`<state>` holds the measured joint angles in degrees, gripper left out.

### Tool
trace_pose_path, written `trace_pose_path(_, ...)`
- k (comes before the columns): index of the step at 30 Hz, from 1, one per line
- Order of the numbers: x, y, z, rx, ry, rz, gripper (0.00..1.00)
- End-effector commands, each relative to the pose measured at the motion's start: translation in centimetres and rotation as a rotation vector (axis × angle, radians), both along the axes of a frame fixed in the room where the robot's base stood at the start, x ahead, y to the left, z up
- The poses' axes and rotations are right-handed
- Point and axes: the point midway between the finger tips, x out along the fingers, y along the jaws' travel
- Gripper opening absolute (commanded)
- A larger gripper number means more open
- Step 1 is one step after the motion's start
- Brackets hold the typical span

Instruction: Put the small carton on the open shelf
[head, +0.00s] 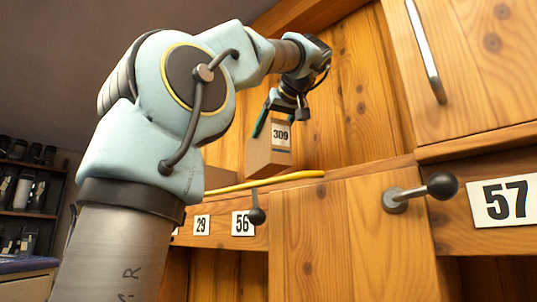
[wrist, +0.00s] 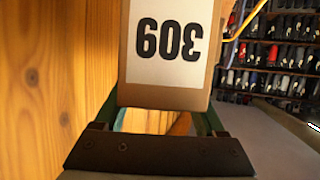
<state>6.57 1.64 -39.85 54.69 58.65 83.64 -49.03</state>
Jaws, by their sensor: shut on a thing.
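The small carton, brown with a white label 309 (head: 266,158), hangs upright below my gripper (head: 277,119) in the head view. My gripper is shut on its upper part, a green finger on its left side. The open shelf (head: 345,172) is the wooden ledge with a plank back wall. The carton is in front of that wall, its lower end close above the ledge; I cannot tell whether it touches. In the wrist view the carton (wrist: 164,92) sits between the fingers of my gripper (wrist: 162,120), its label upside down.
A yellow strip (head: 268,184) lies along the ledge just below the carton. A brown box-like shape (head: 217,178) is partly hidden left of it. A closed cupboard door (head: 470,60) with a metal handle bounds the right. Knobbed levers (head: 256,215) stick out below. Wood is close on the wrist view's left.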

Motion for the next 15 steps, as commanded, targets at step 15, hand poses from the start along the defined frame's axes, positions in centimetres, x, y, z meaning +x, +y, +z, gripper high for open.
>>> trace_pose_path(15,-0.1,0.1,-4.4,0.003,-0.002,0.002,0.02)
